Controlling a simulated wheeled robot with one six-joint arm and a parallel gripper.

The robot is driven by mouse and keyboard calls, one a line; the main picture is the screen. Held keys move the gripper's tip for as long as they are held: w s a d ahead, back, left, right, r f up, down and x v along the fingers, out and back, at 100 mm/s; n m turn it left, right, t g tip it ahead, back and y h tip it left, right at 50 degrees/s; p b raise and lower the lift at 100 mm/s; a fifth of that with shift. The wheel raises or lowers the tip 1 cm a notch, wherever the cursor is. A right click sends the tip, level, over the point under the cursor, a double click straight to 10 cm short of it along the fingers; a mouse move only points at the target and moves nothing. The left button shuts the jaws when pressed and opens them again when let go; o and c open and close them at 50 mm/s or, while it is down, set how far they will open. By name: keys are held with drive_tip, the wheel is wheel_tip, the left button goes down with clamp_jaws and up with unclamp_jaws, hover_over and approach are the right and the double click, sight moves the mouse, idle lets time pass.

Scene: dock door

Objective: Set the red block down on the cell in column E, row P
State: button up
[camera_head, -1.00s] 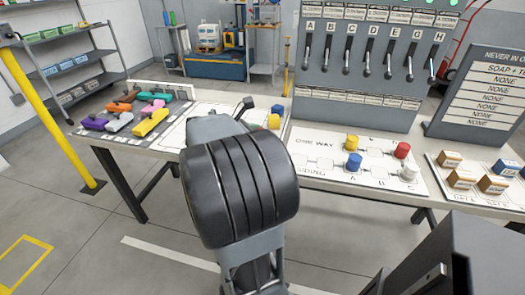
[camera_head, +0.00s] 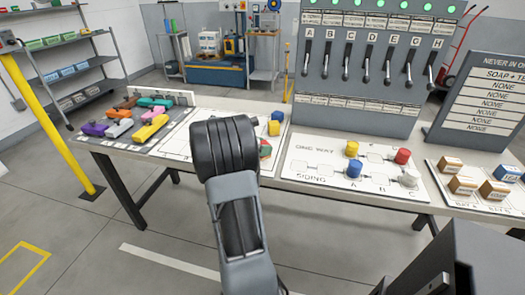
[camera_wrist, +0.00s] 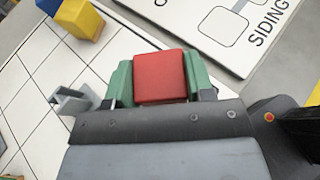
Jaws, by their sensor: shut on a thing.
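My gripper (camera_wrist: 158,80) is shut on the red block (camera_wrist: 160,68), with a green finger on each side of it in the wrist view. In the head view my arm hides most of the gripper; a bit of red and green (camera_head: 265,148) shows at its right edge. The white board with ruled cells (camera_head: 176,143) lies on the table, partly behind my arm; its cells also show at the left of the wrist view (camera_wrist: 38,85). The held block appears near this board's right edge. Its height above the board is unclear, and I cannot read column or row letters.
A yellow block (camera_head: 277,116) and a blue block (camera_head: 273,128) stand at the board's far right. A grey notched piece (camera_wrist: 72,102) shows beside the gripper. A lever panel (camera_head: 365,85) stands behind.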

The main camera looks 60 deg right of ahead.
drive_tip(key=shift+f, duration=0.85)
drive_tip(key=shift+f+b, duration=0.25)
drive_tip(key=shift+b, duration=0.1)
drive_tip(key=o, duration=0.9)
drive_tip(key=shift+r, duration=0.15)
